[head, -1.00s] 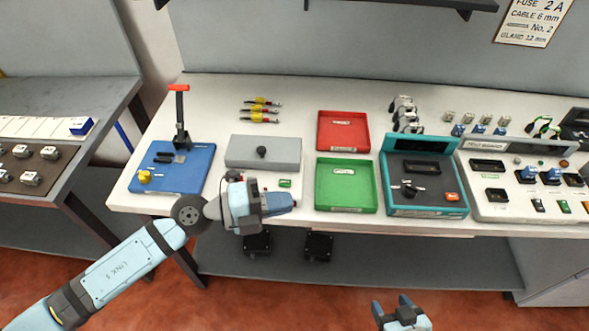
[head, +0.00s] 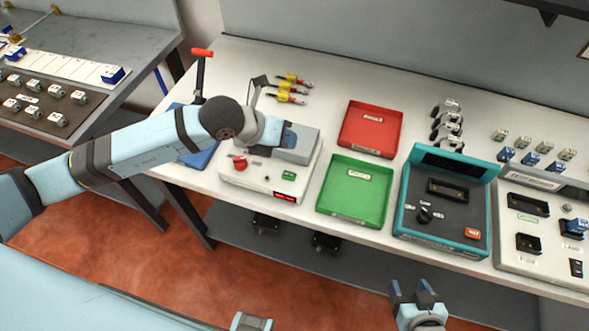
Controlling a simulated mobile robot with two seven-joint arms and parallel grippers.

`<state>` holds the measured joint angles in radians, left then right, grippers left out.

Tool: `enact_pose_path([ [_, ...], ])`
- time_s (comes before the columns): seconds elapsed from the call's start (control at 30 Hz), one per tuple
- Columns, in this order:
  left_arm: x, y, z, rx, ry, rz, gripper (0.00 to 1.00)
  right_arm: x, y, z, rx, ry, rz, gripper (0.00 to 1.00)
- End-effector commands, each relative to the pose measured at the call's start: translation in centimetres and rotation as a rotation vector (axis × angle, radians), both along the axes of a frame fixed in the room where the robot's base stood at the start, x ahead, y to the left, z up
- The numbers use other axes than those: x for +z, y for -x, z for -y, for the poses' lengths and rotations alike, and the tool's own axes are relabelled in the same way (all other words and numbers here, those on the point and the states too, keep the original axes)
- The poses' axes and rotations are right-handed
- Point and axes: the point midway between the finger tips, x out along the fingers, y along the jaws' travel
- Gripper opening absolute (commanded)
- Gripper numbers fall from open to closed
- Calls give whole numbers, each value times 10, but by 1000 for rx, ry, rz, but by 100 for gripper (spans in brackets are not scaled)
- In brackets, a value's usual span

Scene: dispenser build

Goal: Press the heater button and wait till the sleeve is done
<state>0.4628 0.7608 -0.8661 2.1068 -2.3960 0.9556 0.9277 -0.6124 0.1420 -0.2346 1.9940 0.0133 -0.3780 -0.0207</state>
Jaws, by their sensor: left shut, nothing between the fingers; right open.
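The heater (head: 262,178) is a pale box with a grey lid (head: 304,146). Its front panel shows a red button (head: 240,162), a green label and a lit red display (head: 285,196), too small to read. The lid looks down, and no sleeve shows. My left gripper (head: 289,137) is shut and empty, over the left part of the lid and behind the red button. It hides part of the heater's top, and I cannot tell whether it touches the lid. My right gripper (head: 415,291) is open and empty, in front of the table edge.
A red tray (head: 352,142) and a green tray (head: 338,204) stand right of the heater. A teal-framed device (head: 409,230) stands further right. Several yellow-and-red cable pieces (head: 291,90) lie behind the heater. My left arm crosses a blue base with a red-handled lever (head: 201,75).

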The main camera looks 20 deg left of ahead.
Motion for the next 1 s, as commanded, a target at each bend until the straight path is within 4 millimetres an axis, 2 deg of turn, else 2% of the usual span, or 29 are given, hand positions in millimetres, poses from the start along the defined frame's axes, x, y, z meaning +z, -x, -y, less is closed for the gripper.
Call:
enact_pose_path([
  [0.47, -6, 0, 0, -1, 2, 0, 0, -4, 2, -3, 0, -5, -4, 62],
  [0.67, -26, 0, 0, -1, 1, -1, 0, -15, 2, -2, -2, -4, -3, 62],
  [1.0, -76, 0, 0, -1, 3, -2, 0, -44, 1, 0, -2, -2, -1, 62],
])
